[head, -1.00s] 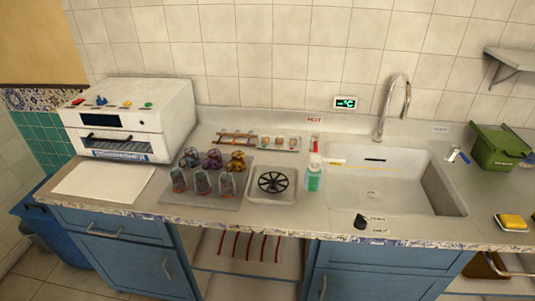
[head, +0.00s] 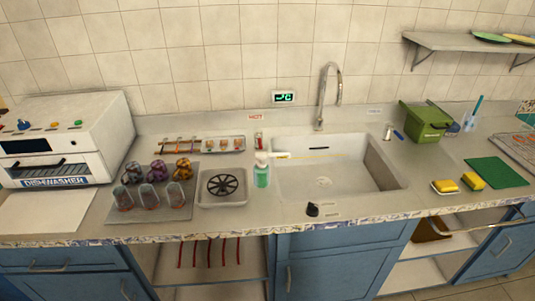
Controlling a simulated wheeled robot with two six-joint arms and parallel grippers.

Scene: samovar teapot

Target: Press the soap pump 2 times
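The soap pump (head: 262,176) is a small bottle with green liquid and a white top. It stands upright on the counter (head: 290,222), just left of the sink (head: 325,187) and right of the tray with a black round grate. Its white head (head: 262,158) is at the sink's left edge, and nothing touches it. Neither of my grippers shows in the head view.
A grey tray with a black grate (head: 223,186) sits left of the bottle. Several glasses and cups stand on a mat (head: 180,211) further left. A tall faucet (head: 323,95) rises behind the sink. A black knob (head: 312,209) is at the front.

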